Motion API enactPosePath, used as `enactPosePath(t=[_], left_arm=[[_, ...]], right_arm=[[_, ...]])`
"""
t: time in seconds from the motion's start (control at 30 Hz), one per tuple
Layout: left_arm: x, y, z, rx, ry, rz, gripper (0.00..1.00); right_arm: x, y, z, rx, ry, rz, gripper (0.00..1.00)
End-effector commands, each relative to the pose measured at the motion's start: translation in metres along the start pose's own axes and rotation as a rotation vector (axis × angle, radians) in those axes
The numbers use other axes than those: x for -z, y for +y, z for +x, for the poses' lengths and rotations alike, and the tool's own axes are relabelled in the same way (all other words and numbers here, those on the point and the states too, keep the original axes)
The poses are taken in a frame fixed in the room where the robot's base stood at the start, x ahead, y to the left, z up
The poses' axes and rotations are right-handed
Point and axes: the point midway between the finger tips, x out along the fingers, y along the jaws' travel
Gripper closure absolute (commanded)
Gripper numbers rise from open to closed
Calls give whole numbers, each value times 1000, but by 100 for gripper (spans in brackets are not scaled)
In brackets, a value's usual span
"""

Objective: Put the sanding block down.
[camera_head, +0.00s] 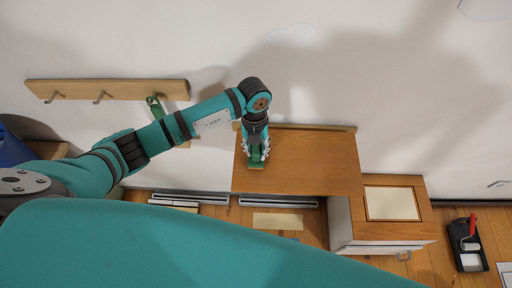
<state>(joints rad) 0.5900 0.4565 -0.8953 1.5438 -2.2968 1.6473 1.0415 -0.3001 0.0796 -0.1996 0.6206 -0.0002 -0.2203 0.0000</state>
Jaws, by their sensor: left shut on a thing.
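My left gripper (257,152) points down at the left part of a wooden desktop (315,165). It is shut on the sanding block (256,164), a small green block with a tan lower edge. The fingers cover much of the block. The block is at or just above the desktop near its left edge; I cannot tell whether it touches. My right gripper is out of view.
A hook rail (75,89) with a green item (155,106) is on the wall. A cabinet with a pale panel (391,203) stands right of the desktop. A paint tray (467,246) with a red-handled roller lies on the floor. The desktop's middle and right are clear.

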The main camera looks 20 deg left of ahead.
Motion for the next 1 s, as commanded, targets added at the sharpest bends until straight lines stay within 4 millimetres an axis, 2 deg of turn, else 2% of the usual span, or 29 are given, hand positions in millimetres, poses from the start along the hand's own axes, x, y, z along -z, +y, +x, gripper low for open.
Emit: enactPosePath(t=[0.07,0.1,0.27,0.5,0.67,0.77,1.0], left_arm=[[-1,0,3,0,-1,0,100],[-1,0,3,0,-1,0,72],[0,0,2,0,0,0,52],[0,0,2,0,0,-1,52],[-1,0,-8,2,-4,0,52],[-2,0,-24,3,-6,1,52],[-2,0,-75,2,-7,1,52]], right_arm=[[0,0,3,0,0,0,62],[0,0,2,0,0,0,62],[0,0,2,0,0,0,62],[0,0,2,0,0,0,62],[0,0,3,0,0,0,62],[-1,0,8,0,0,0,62],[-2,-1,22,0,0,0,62]])
